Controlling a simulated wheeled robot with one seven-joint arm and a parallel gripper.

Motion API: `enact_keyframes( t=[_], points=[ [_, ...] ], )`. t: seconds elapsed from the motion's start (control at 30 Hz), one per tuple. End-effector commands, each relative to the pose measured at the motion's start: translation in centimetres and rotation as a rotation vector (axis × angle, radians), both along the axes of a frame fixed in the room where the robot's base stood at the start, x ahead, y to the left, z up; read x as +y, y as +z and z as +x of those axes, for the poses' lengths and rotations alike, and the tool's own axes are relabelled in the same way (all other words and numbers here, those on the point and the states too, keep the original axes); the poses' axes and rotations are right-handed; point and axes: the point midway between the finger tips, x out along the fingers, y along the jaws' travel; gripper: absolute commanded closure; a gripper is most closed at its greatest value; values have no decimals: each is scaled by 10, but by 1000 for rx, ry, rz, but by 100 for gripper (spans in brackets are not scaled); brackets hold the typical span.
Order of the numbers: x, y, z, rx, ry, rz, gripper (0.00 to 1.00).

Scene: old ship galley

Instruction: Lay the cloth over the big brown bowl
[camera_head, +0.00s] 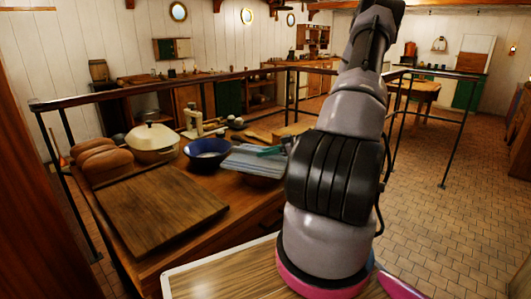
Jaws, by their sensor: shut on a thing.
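The cloth (252,160), pale blue-grey with stripes, is spread over the top of the big brown bowl (262,181) on the wooden counter. Brown bowl wall shows below the cloth's edge; the bowl's right side is hidden behind my arm. The cloth's left edge reaches close to the blue bowl. My gripper (270,151) shows only as a small teal part at the cloth's upper right, shut on the cloth. The rest of it is hidden behind my arm.
A blue bowl (207,154) stands just left of the cloth. A cream lidded pot (152,141), brown loaves (103,162) and a cutting board (152,208) are further left. A white grinder-like object (194,122) stands behind. A dark railing (190,79) runs behind the counter.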

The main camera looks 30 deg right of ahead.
Motion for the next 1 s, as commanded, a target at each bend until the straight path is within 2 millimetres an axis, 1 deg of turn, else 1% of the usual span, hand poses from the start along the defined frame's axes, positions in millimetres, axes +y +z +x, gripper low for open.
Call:
enact_keyframes(
  t=[0.47,0.5,0.57,0.6,0.87,1.0],
  points=[
    [0,-2,0,-1,0,-1,100],
    [0,-2,0,-1,0,-1,74],
    [0,-2,0,-1,0,-1,51],
    [0,-2,0,-1,0,-1,46],
    [0,-2,0,-1,0,-1,46],
    [-1,4,0,-2,0,-2,46]
  ],
)
